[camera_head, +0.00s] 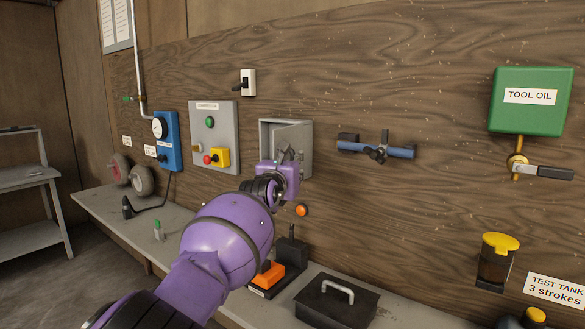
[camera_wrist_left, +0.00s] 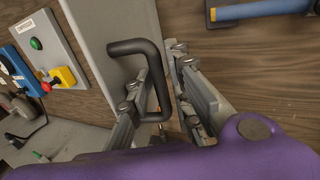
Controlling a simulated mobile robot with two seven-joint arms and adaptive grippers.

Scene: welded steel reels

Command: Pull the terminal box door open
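The grey terminal box (camera_head: 307,150) is on the wooden wall near the middle of the head view. Its front looks partly open, though my gripper covers the lower part. My left gripper (camera_head: 289,158) is at the front of the box. In the left wrist view, the pale grey door (camera_wrist_left: 105,25) carries a dark bent handle (camera_wrist_left: 135,46). The handle's bar passes between the fingers of my left gripper (camera_wrist_left: 168,88), which are close together on either side of it. The gripper looks shut on the handle; exact contact is partly hidden. My right gripper is not in view.
A grey control panel (camera_head: 221,115) with buttons is left of the box. A blue bar tool (camera_head: 400,152) hangs to the right. Below, the bench (camera_head: 95,208) holds an orange-and-black device (camera_head: 268,275) and a black lidded case (camera_head: 330,306).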

